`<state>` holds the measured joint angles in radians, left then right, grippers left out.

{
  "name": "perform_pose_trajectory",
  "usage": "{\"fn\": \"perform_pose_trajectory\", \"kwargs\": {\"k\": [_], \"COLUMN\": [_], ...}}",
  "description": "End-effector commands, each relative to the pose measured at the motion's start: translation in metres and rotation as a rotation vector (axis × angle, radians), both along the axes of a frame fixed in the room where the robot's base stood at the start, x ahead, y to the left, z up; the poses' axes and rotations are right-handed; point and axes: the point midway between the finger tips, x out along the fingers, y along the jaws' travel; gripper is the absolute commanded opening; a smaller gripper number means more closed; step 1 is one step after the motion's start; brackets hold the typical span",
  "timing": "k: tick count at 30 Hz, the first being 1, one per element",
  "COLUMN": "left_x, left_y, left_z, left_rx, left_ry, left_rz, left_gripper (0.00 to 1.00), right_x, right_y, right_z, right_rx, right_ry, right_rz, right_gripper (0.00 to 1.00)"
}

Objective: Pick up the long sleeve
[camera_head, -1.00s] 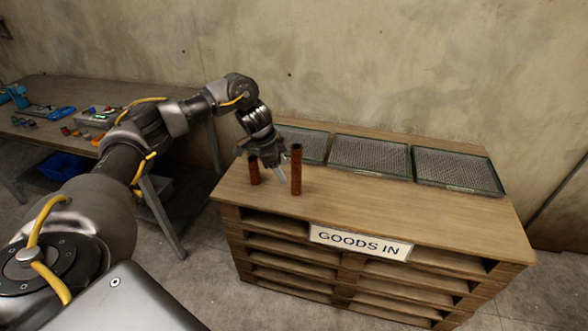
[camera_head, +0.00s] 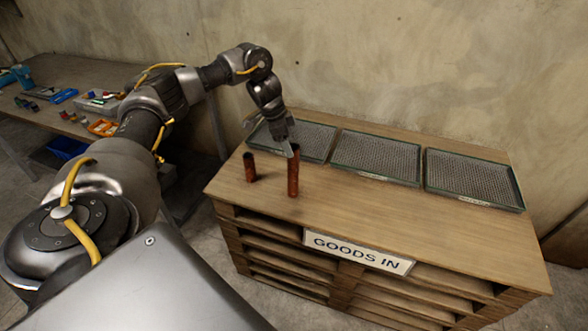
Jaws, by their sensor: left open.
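The long sleeve (camera_head: 293,178) is a reddish-brown tube standing upright near the left part of the wooden pallet table (camera_head: 400,222). A shorter sleeve (camera_head: 250,167) of the same colour stands upright to its left, a little apart. My left gripper (camera_head: 287,150) is open and points down at the top of the long sleeve, partly covering its upper end. I cannot tell whether the fingers touch it. My right gripper is out of view.
Three shallow mesh trays lie along the back of the table: left (camera_head: 312,139), middle (camera_head: 376,157) and right (camera_head: 472,180). A GOODS IN sign (camera_head: 357,250) is on the front edge. A workbench (camera_head: 85,75) with small parts stands at the left. The table's front right is bare.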

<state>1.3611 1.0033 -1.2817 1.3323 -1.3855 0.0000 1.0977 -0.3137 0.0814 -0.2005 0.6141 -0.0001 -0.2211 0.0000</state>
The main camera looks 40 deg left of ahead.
Motion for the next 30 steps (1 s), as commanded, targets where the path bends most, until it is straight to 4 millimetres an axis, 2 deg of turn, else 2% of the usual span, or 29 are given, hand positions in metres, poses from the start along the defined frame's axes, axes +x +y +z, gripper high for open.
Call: {"fn": "perform_pose_trajectory", "kwargs": {"k": [4, 11, 17, 21, 30], "left_x": [0.004, 0.007, 0.015, 0.019, 0.020], "left_y": [-0.005, -0.007, -0.011, -0.015, -0.016], "left_z": [-0.014, -0.020, -0.045, -0.062, -0.067], "left_rx": [0.000, 0.000, 0.000, -0.001, 0.000], "left_ry": [0.001, 0.000, 0.003, 0.001, -0.001], "left_rz": [-0.003, -0.004, -0.005, -0.006, -0.006], "left_gripper": [0.61, 0.61, 0.61, 0.61, 0.61], "right_x": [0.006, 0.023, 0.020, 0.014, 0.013], "right_y": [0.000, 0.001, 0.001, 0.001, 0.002], "right_z": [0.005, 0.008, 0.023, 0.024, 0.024], "right_rx": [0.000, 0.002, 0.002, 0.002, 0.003], "right_ry": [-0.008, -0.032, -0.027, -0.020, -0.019], "right_rz": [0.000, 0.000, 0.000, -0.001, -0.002], "right_gripper": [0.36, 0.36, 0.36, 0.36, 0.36]}}
